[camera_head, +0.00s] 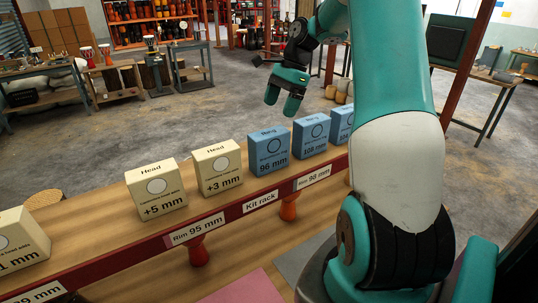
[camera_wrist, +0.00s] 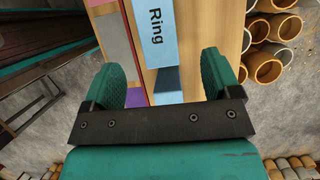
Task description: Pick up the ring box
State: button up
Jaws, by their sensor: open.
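Blue ring boxes stand upright on the kit rack shelf: one marked 96 mm (camera_head: 268,152), one to its right (camera_head: 310,137), and a third (camera_head: 341,124) partly hidden by my arm. My gripper (camera_head: 281,102) is open and empty, raised above and beyond the row in the head view. In the wrist view, the blue top of a box lettered Ring (camera_wrist: 154,38) lies ahead of and between the two teal fingers (camera_wrist: 163,78), apart from them. I cannot tell which ring box that is.
Cream Head boxes, +5 mm (camera_head: 156,189), +3 mm (camera_head: 217,167) and one at the left edge (camera_head: 18,240), share the shelf. A dark red rail (camera_head: 140,252) with labels runs along the front. Brown cylinders (camera_wrist: 265,66) lie right of the shelf in the wrist view.

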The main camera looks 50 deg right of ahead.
aim_at(271, 131)
jog(key=x, duration=0.4)
jog(key=shift+w+a+f, duration=0.1)
jog(key=shift+a+f, duration=0.1)
jog(key=shift+f, duration=0.1)
jog(key=p+x, duration=0.1)
jog(key=x, duration=0.1)
jog(key=p+x, duration=0.1)
jog(key=x, duration=0.2)
jog(key=shift+s+a, duration=0.1)
jog(key=shift+s, duration=0.15)
jog(key=shift+f, duration=0.1)
jog(key=shift+f+p, duration=0.25)
jog(key=shift+p, duration=0.15)
jog(key=c, duration=1.1)
jog(key=shift+r, duration=0.2)
